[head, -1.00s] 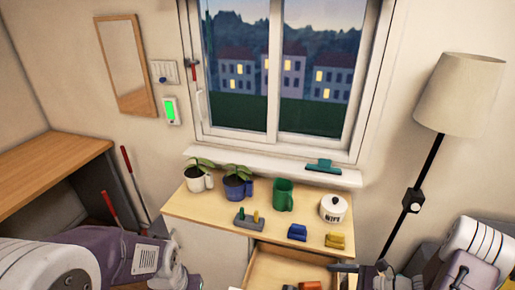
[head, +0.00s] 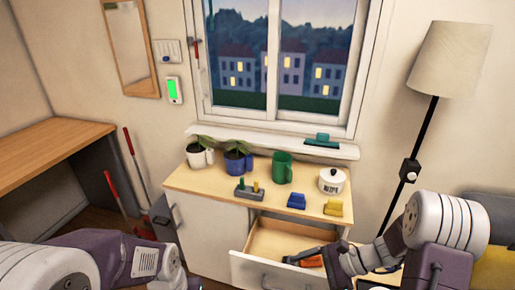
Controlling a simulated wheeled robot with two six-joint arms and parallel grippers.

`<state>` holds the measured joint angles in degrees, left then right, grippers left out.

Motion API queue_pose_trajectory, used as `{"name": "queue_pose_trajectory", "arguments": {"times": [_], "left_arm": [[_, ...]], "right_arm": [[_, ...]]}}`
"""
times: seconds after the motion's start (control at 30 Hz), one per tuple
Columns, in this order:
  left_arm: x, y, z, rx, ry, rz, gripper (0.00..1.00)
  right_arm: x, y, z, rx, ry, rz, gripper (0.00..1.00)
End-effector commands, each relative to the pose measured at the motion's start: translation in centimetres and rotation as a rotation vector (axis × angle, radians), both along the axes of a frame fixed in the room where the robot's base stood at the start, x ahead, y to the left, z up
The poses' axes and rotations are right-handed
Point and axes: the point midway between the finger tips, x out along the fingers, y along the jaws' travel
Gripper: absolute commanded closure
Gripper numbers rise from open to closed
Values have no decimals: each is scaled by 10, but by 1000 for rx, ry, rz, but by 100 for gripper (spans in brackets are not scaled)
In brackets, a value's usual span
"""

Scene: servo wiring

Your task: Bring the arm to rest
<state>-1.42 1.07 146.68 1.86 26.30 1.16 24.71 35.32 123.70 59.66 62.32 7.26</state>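My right arm comes in from the lower right, and my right gripper (head: 324,257) is low over the right part of the open drawer (head: 262,270). An orange item (head: 312,262) lies in the drawer beside or under the fingertips. I cannot tell whether the fingers touch it or how far they are apart. My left arm is bent across the lower left corner. Its gripper is not visible.
The cabinet top holds two potted plants (head: 237,162), a green mug (head: 282,169), a white pot (head: 331,181), a grey block with pegs (head: 248,190), a blue block (head: 296,201) and a yellow block (head: 333,207). A floor lamp (head: 448,60) stands right, a wooden desk (head: 50,150) left.

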Motion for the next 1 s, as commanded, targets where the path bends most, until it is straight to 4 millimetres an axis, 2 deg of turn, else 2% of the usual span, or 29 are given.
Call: {"name": "queue_pose_trajectory", "arguments": {"times": [0.03, 0.13, 0.23, 0.4, 0.5, 0.73, 0.77, 0.8, 0.83, 1.0], "left_arm": [[0, 0, -26, 0, 0, 0, 64], [0, 0, -52, 0, 0, 0, 64], [0, 0, -76, 0, 0, 0, 64], [0, 0, -109, 0, 0, 0, 64], [0, 0, -121, 0, 0, 0, 64], [0, 0, -120, 0, 0, 0, 64], [0, 0, -120, 0, 0, 0, 64], [0, 0, -119, 0, 0, 0, 64], [0, 0, -101, 0, 1, 0, 64], [0, 0, -60, 0, -1, 0, 64]], "right_arm": [[-10, 11, -20, -40, -27, 79, 11], [-34, 26, -38, -143, -85, 253, 11], [-60, 31, -60, -261, -156, 438, 11], [-92, 18, -94, -481, -311, 744, 11], [-100, 1, -108, -609, -413, 906, 11], [-96, -46, -118, -844, -584, 1190, 11], [-91, -52, -119, -874, -612, 1225, 11], [-78, -55, -117, -914, -665, 1246, 11], [-80, -54, -99, -908, -658, 1242, 11], [-80, -54, -58, -904, -652, 1239, 11]]}}
